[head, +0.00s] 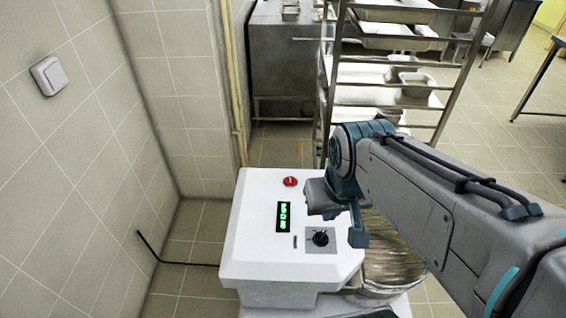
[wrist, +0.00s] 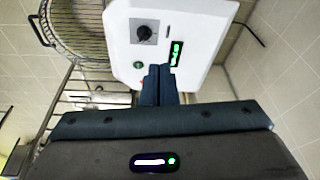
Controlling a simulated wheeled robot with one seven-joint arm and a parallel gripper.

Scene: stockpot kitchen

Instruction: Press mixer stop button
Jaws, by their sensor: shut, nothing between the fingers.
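The white mixer housing (head: 250,240) stands at the centre of the head view, its sloped panel facing up. A red stop button (head: 291,181) is at the panel's far edge, in plain sight. In the wrist view only a small red edge shows beside the fingers, which hide the rest. My gripper (head: 310,208) is over the panel, just right of the red button; the head view does not show clear contact. In the wrist view its dark blue fingers (wrist: 160,70) are together and empty, pointing at the panel.
The panel also has a green display (head: 284,217), a black knob (head: 320,238) and a green button (wrist: 138,65). The metal bowl (head: 392,268) is to the right, under my arm. A tray rack (head: 385,75) stands behind. A tiled wall (head: 75,150) is at left.

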